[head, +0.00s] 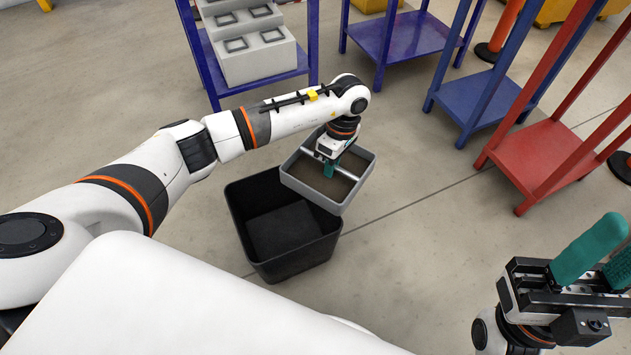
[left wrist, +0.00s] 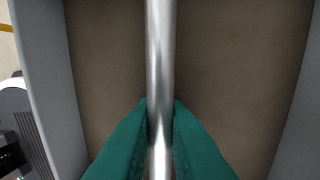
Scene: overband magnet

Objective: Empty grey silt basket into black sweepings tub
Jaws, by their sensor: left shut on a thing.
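The grey silt basket (head: 297,184) is held up roughly level, over the right rear rim of the black sweepings tub (head: 236,222). Brown silt (head: 334,187) covers the basket's floor. My left gripper (head: 330,168) is shut on the basket's metal crossbar; in the left wrist view the green fingers (left wrist: 160,125) close on both sides of the bar (left wrist: 160,50), with brown silt below. The tub stands on the floor, and its visible inside looks dark and empty. My right gripper (head: 590,262) is at the lower right, away from both; its green fingers are partly cut off by the frame.
A blue rack (head: 262,82) with grey blocks stands behind the tub. Other blue stands (head: 405,38) and a red stand (head: 545,152) stand to the back right. Orange posts (head: 500,35) stand beyond. The concrete floor around the tub is clear.

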